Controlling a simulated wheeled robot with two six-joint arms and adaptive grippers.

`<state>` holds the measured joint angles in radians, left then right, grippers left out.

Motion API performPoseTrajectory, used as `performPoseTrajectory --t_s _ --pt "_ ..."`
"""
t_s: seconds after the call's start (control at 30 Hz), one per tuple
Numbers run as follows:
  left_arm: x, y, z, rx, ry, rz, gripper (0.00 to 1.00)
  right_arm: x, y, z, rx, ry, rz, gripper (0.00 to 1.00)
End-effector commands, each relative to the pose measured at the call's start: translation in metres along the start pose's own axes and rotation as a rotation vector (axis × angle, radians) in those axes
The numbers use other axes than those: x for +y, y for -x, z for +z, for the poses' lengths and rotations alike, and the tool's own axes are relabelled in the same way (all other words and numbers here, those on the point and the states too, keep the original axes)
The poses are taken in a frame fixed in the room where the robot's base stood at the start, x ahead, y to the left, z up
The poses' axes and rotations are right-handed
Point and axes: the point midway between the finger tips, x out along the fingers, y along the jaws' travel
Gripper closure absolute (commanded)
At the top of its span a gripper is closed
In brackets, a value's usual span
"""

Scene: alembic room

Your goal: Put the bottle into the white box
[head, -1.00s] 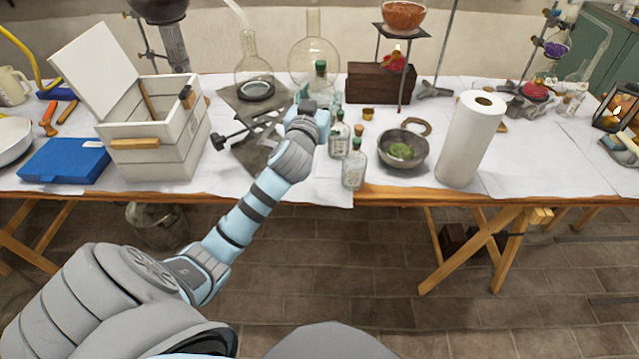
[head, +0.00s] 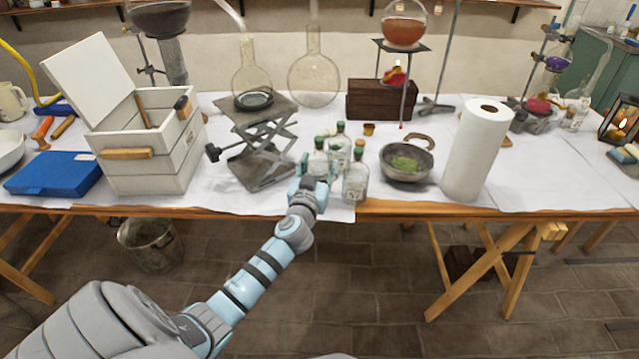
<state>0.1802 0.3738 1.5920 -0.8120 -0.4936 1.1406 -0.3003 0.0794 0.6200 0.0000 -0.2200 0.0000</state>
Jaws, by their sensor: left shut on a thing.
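My left gripper (head: 318,170) is shut on a small clear glass bottle (head: 318,160) with a green stopper, near the front edge of the table. The gripper hides the bottle's lower part, so I cannot tell whether it touches the table. Two similar bottles stand close on its right: one behind (head: 340,148) with a green stopper and one in front (head: 355,184). The white box (head: 148,172), a wooden crate with its lid raised, stands open on the left of the table. My right gripper is not in view.
A lab jack (head: 262,150) stands between the box and the bottles, with round flasks behind. A blue case (head: 52,172) lies left of the box. A metal bowl (head: 406,163) and paper towel roll (head: 474,150) stand to the right.

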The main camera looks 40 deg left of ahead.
Motion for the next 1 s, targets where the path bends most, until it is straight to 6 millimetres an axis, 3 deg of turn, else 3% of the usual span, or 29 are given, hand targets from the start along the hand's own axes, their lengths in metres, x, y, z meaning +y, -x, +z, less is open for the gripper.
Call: performPoseTrajectory --t_s 0.03,0.13,0.5,0.53,0.63,1.0 --pt "0.0 0.0 0.014 -0.001 -0.001 0.001 0.89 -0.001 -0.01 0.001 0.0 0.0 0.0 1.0" --pt "0.0 0.0 0.03 -0.001 0.0 0.0 0.89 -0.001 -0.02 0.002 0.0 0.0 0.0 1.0" --pt "0.0 0.0 0.03 0.001 0.0 0.0 0.89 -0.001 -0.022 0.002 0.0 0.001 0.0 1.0" --pt "0.0 0.0 0.031 -0.001 0.0 0.0 0.42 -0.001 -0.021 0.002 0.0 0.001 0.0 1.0" --pt "0.0 0.0 0.03 -0.001 0.0 0.0 0.26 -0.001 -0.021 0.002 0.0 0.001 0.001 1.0" --pt "0.0 0.0 0.029 -0.002 0.0 -0.001 0.26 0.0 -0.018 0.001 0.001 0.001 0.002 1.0"
